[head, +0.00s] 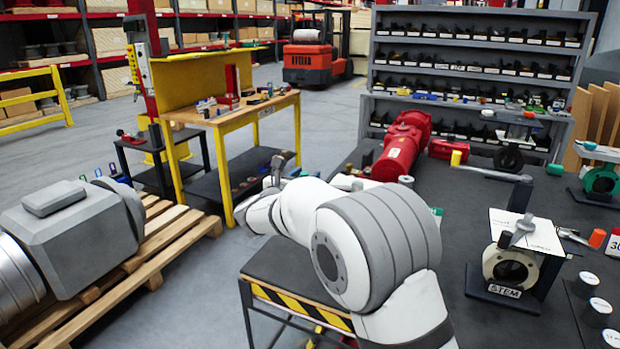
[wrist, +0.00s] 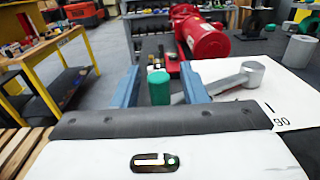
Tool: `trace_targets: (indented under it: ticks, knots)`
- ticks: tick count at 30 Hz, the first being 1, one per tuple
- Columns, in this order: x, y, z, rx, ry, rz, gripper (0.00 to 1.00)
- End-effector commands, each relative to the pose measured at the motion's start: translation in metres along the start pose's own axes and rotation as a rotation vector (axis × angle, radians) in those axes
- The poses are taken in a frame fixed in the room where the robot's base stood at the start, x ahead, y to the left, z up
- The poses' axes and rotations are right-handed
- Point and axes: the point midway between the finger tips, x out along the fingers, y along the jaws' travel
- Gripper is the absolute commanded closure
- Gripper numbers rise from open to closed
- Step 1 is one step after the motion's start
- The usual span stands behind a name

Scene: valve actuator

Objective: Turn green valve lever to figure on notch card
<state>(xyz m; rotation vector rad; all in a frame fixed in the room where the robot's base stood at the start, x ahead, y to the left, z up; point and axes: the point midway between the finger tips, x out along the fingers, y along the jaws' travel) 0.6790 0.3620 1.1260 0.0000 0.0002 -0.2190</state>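The green valve lever shows in the wrist view, with a green grip (wrist: 159,88) at its left end and a grey arm and round hub (wrist: 253,72) to the right. It lies over a white notch card (wrist: 290,98), on which I read "90" beside a short black mark. My gripper (wrist: 160,92) has two blue-grey fingers, one on each side of the green grip, with gaps visible on both sides. It is open. My arm hides most of this valve and the fingers in the head view.
A red actuator (head: 402,147) lies behind the valve on the dark bench. To the right stand a STEM valve (head: 510,265) under a card, a yellow-gripped lever (head: 490,173) and an orange-gripped lever (head: 597,238). A yellow workbench (head: 230,120) and a pallet (head: 150,260) are left.

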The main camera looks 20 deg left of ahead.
Motion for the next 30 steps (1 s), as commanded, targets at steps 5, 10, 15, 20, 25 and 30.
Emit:
trace_targets:
  ticks: [5,10,15,20,25,30]
  knots:
    - [-0.02,0.001,-0.001,0.0,0.0,0.003,0.61]
    - [-0.051,0.0,-0.001,0.001,0.0,0.003,0.61]
    - [-0.073,0.0,-0.001,0.0,0.0,0.002,0.61]
    - [-0.081,-0.001,-0.001,0.0,0.0,0.0,0.61]
    - [-0.081,-0.001,0.0,0.0,0.0,-0.001,0.61]
    - [-0.081,-0.001,0.0,0.0,0.0,-0.001,0.61]
